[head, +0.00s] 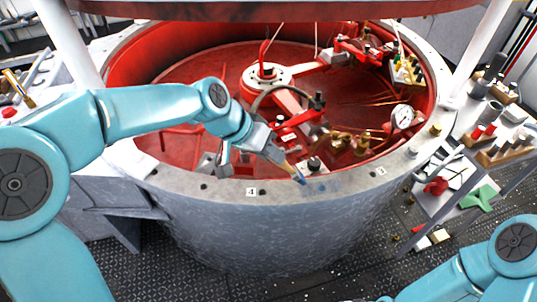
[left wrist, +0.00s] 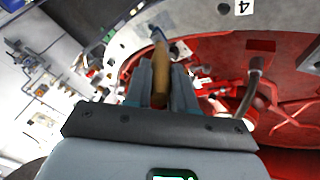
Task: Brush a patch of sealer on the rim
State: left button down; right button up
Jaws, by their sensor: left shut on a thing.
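My left gripper (head: 274,153) is shut on the wooden handle of a brush (head: 291,170). The brush also shows in the left wrist view (left wrist: 161,62), between the two fingers, pointing away from the wrist. Its bluish tip is at the near part of the grey rim (head: 225,188) of a big round tank. I cannot tell whether the bristles touch the rim. My right arm shows at the lower right, but its gripper is out of view.
The tank's red inside (head: 190,95) holds pipes, valves and a round gauge (head: 402,116). White posts stand at both sides of the rim. A cart (head: 440,205) with tools and a green cloth-like thing (head: 480,197) is at the right.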

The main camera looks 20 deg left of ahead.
pick_arm(q)
notch_tip(320, 180, up, 2)
jog(key=shift+d+r+p, duration=0.1)
jog(key=shift+p, duration=0.45)
jog(key=shift+r+p, duration=0.5)
jog(key=shift+r, duration=0.1)
dwell(0.3)
